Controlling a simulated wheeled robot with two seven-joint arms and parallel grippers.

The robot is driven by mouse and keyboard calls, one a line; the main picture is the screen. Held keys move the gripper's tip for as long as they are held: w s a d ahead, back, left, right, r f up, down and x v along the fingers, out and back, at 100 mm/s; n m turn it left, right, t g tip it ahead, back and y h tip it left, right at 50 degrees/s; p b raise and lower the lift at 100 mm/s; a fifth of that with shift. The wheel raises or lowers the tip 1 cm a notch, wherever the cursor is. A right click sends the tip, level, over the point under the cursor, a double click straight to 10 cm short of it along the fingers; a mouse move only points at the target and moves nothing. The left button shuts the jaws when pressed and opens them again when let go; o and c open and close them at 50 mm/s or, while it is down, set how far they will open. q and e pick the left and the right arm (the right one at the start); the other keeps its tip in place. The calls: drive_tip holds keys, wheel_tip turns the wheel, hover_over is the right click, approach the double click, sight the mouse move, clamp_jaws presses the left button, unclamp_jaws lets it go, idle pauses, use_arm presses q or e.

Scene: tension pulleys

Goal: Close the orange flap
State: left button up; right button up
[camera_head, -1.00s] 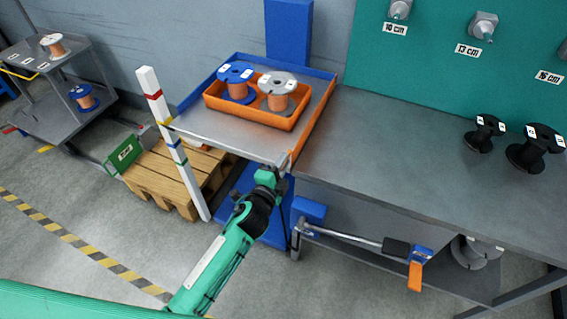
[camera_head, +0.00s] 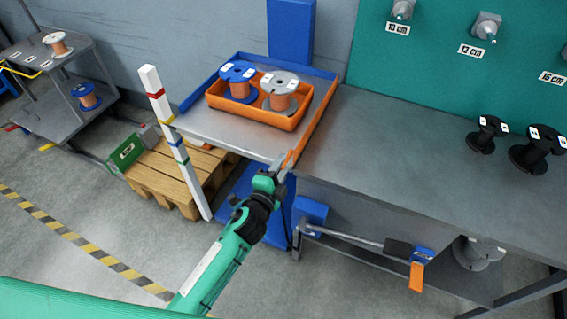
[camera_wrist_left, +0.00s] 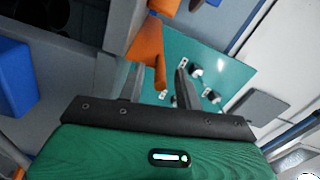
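The orange flap (camera_head: 312,124) is the narrow orange strip along the right side of the grey lift tray (camera_head: 220,128), beside the workbench. My left gripper (camera_head: 281,167) is at the tray's front right corner, close to the near end of the flap. In the left wrist view, the gripper (camera_wrist_left: 158,84) has its two fingers apart. An orange piece (camera_wrist_left: 147,45), which looks like the flap's end, shows just beyond and partly between them. I cannot tell whether it touches a finger. My right gripper is not in view.
An orange bin (camera_head: 252,112) with a blue spool (camera_head: 238,73) and a grey spool (camera_head: 280,82) stands on the tray. A striped post (camera_head: 172,135) stands at the tray's left. A handle lever (camera_head: 345,238) sticks out below.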

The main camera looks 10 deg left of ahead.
use_arm(q)
drive_tip(key=b+v, duration=0.1)
drive_tip(key=v, duration=1.1)
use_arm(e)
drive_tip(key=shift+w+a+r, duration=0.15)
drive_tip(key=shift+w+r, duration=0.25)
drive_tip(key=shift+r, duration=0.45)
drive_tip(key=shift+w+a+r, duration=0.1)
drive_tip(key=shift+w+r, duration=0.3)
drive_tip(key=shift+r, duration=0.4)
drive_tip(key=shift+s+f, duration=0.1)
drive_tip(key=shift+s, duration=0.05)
